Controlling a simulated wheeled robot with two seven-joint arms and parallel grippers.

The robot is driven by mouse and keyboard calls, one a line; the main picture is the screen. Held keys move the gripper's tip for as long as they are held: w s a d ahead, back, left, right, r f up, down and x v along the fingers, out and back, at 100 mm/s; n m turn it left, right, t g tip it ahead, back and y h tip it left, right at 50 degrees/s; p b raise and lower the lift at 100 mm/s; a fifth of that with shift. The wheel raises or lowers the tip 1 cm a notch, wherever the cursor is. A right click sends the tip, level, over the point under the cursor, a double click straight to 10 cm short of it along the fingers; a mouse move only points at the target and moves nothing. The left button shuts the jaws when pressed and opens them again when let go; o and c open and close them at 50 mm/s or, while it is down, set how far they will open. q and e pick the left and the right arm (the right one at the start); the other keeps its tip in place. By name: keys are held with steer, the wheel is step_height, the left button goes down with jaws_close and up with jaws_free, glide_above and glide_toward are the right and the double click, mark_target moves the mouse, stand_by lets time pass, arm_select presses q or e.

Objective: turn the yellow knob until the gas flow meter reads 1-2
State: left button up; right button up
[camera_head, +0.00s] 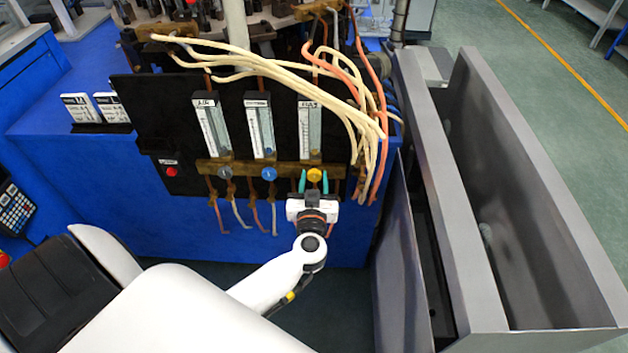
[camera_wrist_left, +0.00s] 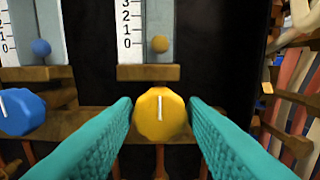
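The yellow knob (camera_head: 315,175) sits below the right-hand flow meter (camera_head: 309,132), whose label seems to read GAS. In the left wrist view the yellow knob (camera_wrist_left: 160,116) has an upright white mark. Above it, the meter's scale (camera_wrist_left: 131,30) shows a yellow float (camera_wrist_left: 160,44) level with about 0. My left gripper (camera_head: 314,183) is at the knob, with one teal finger on each side. In the left wrist view the fingers (camera_wrist_left: 160,108) stand apart with narrow gaps beside the knob, so the gripper looks open. My right gripper is out of view.
A blue knob (camera_head: 269,173) and a grey knob (camera_head: 225,172) sit left along the brass bar (camera_head: 245,168). Pale and orange hoses (camera_head: 370,125) hang just right of the yellow knob. A grey metal cabinet (camera_head: 440,190) stands to the right.

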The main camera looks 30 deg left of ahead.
arm_select(q)
steer(key=c, duration=0.6)
